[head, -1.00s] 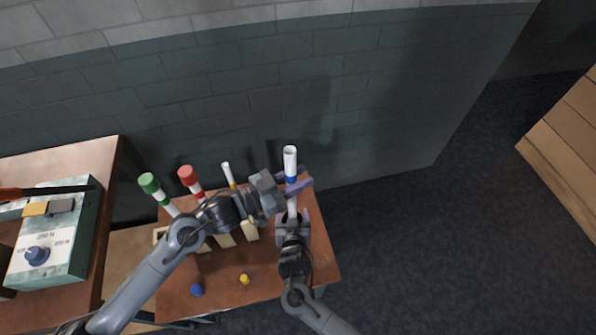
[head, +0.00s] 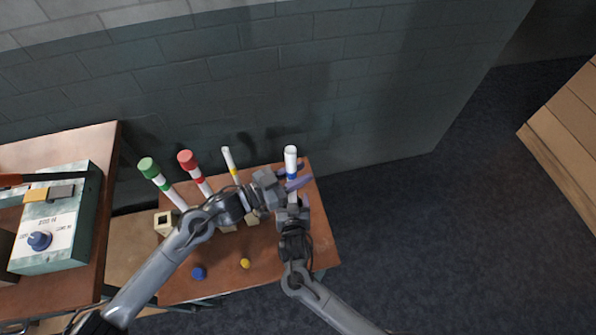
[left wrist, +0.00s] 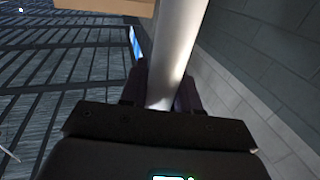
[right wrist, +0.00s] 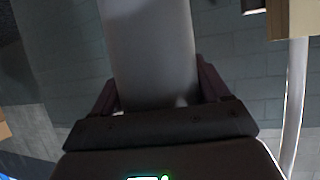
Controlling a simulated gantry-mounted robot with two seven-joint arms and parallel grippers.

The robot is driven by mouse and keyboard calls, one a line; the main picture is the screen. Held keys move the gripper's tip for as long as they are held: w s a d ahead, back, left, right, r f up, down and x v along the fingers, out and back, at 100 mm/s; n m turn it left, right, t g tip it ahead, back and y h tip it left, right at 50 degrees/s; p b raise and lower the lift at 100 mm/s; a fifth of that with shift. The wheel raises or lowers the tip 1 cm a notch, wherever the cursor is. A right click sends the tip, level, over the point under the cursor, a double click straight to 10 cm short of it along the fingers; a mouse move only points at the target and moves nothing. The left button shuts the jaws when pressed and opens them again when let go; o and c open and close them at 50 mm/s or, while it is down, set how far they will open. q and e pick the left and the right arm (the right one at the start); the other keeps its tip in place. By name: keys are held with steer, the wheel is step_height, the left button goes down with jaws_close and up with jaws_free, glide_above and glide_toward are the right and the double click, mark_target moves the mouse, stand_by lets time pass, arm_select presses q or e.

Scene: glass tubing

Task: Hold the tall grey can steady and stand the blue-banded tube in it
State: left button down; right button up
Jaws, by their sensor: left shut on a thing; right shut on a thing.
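The blue-banded tube (head: 290,158) is white and stands roughly upright in the head view, its blue band near my left gripper (head: 290,184). My left gripper is shut on it; the left wrist view shows the pale tube (left wrist: 180,45) between the fingers. My right gripper (head: 292,212) is below it, shut on the tall grey can. The right wrist view shows the can (right wrist: 150,55) as a wide grey cylinder between the fingers. In the head view the grippers largely hide the can. I cannot tell whether the tube's lower end is inside it.
Green-capped (head: 148,168), red-capped (head: 188,160) and yellow-banded (head: 230,160) tubes lean left of my grippers. An open block (head: 165,222) stands at the table's left. A blue cap (head: 198,272) and a yellow one (head: 245,263) lie in front. The wall is close behind.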

arm_select(q)
steer(key=shift+f, duration=0.85)
stand_by(0.7)
steer(key=c, duration=0.7)
jaws_free()
steer(key=shift+c, duration=0.2)
steer(key=shift+a, duration=0.1)
steer(key=v, duration=1.2)
arm_select(e)
steer(key=o, duration=1.1)
